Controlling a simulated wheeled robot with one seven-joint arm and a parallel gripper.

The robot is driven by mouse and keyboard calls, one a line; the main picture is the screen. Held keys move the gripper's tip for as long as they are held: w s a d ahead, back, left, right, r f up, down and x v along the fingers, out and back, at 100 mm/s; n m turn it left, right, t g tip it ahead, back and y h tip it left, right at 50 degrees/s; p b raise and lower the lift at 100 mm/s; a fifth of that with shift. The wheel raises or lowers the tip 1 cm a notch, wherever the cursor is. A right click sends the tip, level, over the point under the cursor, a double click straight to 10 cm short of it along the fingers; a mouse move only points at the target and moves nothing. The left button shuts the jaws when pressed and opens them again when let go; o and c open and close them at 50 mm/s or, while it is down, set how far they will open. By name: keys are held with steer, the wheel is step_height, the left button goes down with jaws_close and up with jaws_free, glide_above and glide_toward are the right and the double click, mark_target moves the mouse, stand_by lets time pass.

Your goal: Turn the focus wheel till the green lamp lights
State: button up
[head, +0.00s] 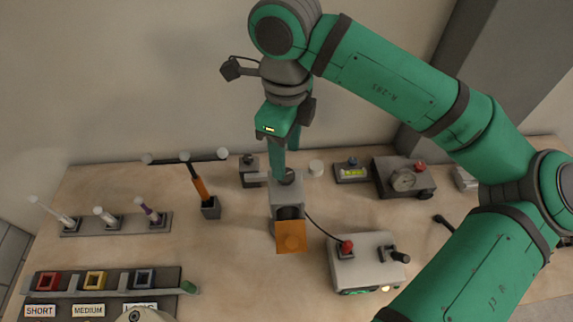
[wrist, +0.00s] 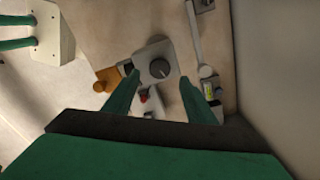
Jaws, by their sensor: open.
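The focus wheel appears to be the dark round knob (head: 288,177) on top of a grey box (head: 284,192) with an orange front. In the wrist view the knob (wrist: 160,69) has a pale pointer line and shows between my fingers. My gripper (head: 283,172) points down over it, open, with one finger to each side in the wrist view (wrist: 161,80). I cannot tell whether the fingers touch the knob. A cable runs from the grey box to a white box (head: 365,265). A small yellowish light (head: 385,288) glows on its front; a lit green lamp is not clear.
A red button (head: 346,246) and black lever sit on the white box. A gauge box (head: 404,178) and a level (head: 351,171) stand right of the wheel. An orange-handled tool (head: 201,190) stands left. A labelled sorting rack (head: 100,290) lies front left.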

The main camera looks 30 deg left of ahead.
mark_target(287, 173)
step_height(287, 173, down, 6)
steer(key=shift+r, duration=0.15)
stand_by(0.3)
steer(key=c, duration=1)
steer(key=shift+c, duration=0.2)
steer(key=shift+m, duration=0.3)
steer(key=m, duration=0.4)
steer(key=shift+r+m, duration=0.1)
steer(key=shift+m, duration=2.4)
steer(key=shift+w, duration=0.1)
steer(key=o, duration=1)
steer(key=shift+s, duration=0.2)
